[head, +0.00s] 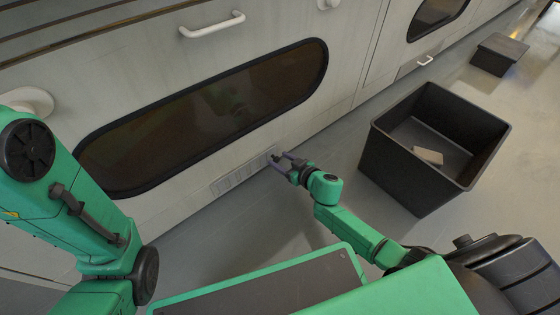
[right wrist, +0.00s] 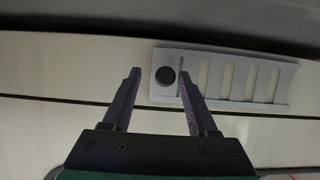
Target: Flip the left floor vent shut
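A pale grey floor vent (head: 240,173) is set low in the wall, left of my right gripper in the head view. In the right wrist view the vent (right wrist: 228,92) shows several pale slots between grey bars and a round dark knob (right wrist: 166,76) at its left end. My right gripper (head: 281,158) is at the vent's right end in the head view. Its fingers (right wrist: 159,76) are apart, with the knob between their tips in the picture; I cannot tell whether they touch it. My left arm shows at the left, but its gripper is out of view.
A black open bin (head: 400,172) with a tan block (head: 428,156) in it stands on the floor to the right. A smaller dark box (head: 498,54) is farther back. A long dark window (head: 205,115) and a white handle (head: 212,25) are above the vent.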

